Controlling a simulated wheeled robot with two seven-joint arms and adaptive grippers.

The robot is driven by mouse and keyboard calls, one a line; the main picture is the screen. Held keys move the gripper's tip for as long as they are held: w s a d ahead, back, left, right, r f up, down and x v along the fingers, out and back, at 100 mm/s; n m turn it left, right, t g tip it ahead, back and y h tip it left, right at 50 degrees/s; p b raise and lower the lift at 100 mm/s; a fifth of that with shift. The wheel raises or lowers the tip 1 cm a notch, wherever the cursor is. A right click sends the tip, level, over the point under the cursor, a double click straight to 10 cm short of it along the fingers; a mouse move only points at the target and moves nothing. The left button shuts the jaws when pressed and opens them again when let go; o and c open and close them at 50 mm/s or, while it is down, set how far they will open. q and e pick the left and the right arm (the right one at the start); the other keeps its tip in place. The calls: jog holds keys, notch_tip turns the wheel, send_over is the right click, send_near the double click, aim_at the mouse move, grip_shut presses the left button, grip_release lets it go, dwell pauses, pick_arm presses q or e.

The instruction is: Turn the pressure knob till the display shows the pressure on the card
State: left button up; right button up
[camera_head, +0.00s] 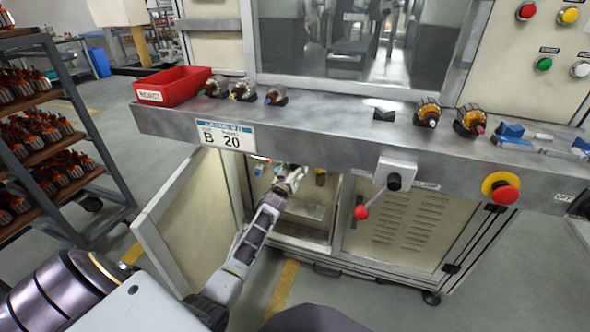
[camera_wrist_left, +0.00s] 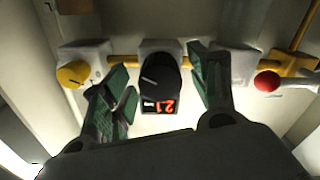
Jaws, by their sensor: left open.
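The black pressure knob (camera_wrist_left: 159,72), with a pale pointer line, is between the two green-padded fingers of my left gripper (camera_wrist_left: 160,92) in the left wrist view. The gripper is open, with a gap on each side of the knob. A small display (camera_wrist_left: 159,106) below the knob shows red digits that look upside down; I cannot read them surely. The card (camera_head: 226,135) on the bench front reads B and 20. In the head view my left gripper (camera_head: 290,180) reaches into the open cabinet below the bench, where the knob cannot be made out. My right gripper is not in view.
A yellow knob (camera_wrist_left: 73,74) and a red ball handle (camera_wrist_left: 267,81) flank the knob along a yellow pipe. The cabinet door (camera_head: 185,215) stands open at left. A red-tipped lever (camera_head: 362,211) and an emergency stop (camera_head: 503,192) project from the bench front.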

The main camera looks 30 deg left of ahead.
pick_arm(q)
jog(key=shift+w+a, duration=0.1)
jog(key=shift+w, duration=0.15)
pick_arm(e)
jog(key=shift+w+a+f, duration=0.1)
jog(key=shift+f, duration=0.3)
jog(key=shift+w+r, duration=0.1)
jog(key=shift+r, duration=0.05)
pick_arm(q)
jog(key=c, duration=1)
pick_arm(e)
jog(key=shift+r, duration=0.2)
